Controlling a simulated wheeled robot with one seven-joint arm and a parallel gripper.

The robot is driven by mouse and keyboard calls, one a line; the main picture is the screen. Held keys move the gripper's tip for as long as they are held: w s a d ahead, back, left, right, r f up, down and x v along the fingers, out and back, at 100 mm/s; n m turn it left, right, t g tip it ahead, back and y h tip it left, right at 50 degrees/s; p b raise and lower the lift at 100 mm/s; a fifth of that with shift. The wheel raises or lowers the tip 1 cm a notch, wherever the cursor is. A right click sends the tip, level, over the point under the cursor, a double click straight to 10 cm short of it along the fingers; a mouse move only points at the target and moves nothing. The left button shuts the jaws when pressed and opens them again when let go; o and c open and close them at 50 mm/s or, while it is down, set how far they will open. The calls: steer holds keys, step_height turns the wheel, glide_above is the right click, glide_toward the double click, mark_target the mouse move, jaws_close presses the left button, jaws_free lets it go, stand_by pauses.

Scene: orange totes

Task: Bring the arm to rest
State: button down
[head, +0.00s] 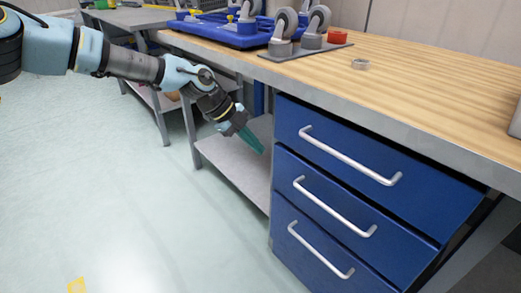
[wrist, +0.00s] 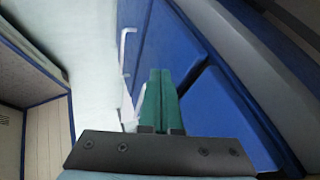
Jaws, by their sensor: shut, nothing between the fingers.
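My gripper (head: 251,141) hangs at the end of my arm, left of the blue drawer unit (head: 342,222) and in front of the grey lower shelf (head: 232,172) of the workbench. Its green fingers point down and to the right. In the wrist view the gripper (wrist: 162,76) shows its two green fingers side by side, closed together with nothing between them. Blue drawer fronts (wrist: 205,95) lie beyond and to the right of the fingers in that view.
The wooden bench top (head: 420,80) carries caster wheels on a grey plate (head: 300,49), a blue fixture (head: 235,35), a red block (head: 337,37) and a small metal ring (head: 360,64). Three silver handles (head: 335,206) stick out from the drawers. The pale floor (head: 110,190) at left is open.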

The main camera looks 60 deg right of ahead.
steer(key=v, duration=0.7)
steer(key=shift+w+a+r, duration=0.1)
steer(key=shift+w+a, duration=0.05)
steer(key=shift+w, duration=0.05)
